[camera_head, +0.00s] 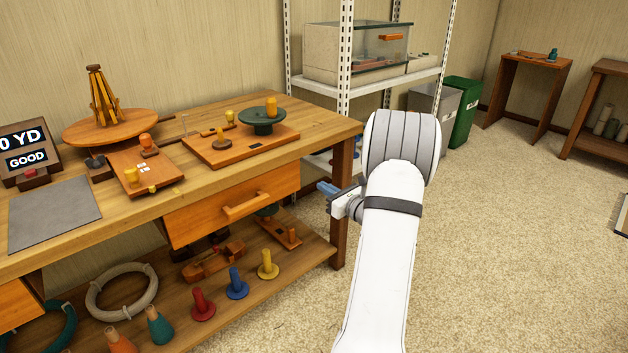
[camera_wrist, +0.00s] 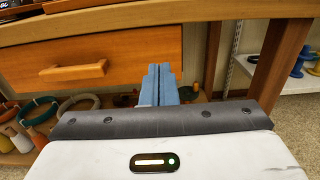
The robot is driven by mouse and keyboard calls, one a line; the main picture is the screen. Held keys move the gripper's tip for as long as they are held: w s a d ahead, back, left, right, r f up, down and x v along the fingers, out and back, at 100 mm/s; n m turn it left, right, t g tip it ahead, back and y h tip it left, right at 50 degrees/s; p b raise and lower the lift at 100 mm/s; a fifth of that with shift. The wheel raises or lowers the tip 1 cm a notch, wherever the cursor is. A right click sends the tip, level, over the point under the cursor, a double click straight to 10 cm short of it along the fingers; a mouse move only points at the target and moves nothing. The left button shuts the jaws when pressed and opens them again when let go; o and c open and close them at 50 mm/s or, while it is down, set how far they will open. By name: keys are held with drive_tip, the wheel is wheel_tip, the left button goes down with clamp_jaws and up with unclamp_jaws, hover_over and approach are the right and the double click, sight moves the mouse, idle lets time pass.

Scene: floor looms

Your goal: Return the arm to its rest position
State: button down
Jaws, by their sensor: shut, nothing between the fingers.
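My white arm reaches up from the bottom of the head view and bends at a ribbed grey joint. My gripper (camera_head: 328,188) points left, toward the right end of the wooden workbench (camera_head: 330,124), and sits below the level of its top. In the wrist view, its blue fingers (camera_wrist: 159,84) are together with nothing between them.
The drawer (camera_head: 236,203) looks shut. Colored spools, including a yellow one (camera_head: 268,265), stand on the bench's lower shelf. A white metal rack (camera_head: 345,82) stands behind the bench, with a green bin (camera_head: 464,112) to its right. Carpeted floor (camera_head: 510,240) is open on the right.

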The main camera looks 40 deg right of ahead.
drive_tip(key=shift+s, duration=0.35)
